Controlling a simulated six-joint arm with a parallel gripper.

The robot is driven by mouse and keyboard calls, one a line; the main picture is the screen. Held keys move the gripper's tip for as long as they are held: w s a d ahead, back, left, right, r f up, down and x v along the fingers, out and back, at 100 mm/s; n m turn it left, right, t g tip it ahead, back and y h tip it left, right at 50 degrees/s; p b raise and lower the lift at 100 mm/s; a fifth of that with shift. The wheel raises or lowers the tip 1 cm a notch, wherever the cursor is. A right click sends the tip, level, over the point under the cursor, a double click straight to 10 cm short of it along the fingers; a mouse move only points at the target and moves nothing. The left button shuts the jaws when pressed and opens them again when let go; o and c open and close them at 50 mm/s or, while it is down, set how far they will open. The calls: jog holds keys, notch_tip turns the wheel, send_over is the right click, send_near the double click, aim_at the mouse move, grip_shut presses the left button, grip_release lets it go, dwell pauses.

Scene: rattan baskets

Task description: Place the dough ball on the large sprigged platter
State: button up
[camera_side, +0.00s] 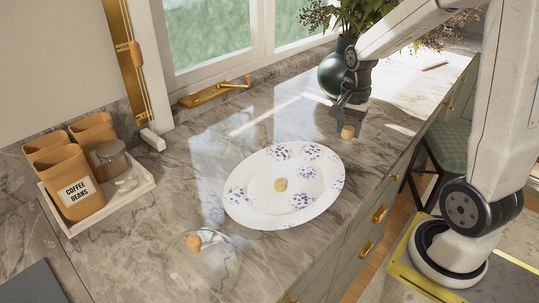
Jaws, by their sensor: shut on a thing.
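The large white platter with blue sprigs (262,211) lies flat on the marble counter. A small pale-yellow lump (280,185) rests near its middle. My gripper (348,122) is beyond the platter, up and to the right, pointing down and shut on a small tan piece (347,131). The piece shows just below the fingertips, apart from the platter. Whether it touches the counter I cannot tell. At this size I cannot tell for sure which of the two small things is the dough ball.
A clear glass dome with a tan knob (194,242) stands front left of the platter. A white tray (140,187) with tan canisters (75,184) and a jar (109,162) is at left. A dark vase (333,72) stands behind my gripper. Counter between gripper and platter is clear.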

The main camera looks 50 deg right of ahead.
jog(key=s+a, duration=0.4)
jog(key=a, duration=0.7)
jog(key=shift+s+a, duration=0.25)
jog(key=shift+s, duration=0.1)
jog(key=shift+w, duration=0.1)
send_over(293, 180)
notch_tip(293, 180, down, 9)
jog(key=shift+f, duration=0.1)
jog(key=shift+d, duration=0.1)
jog(key=shift+f, duration=0.15)
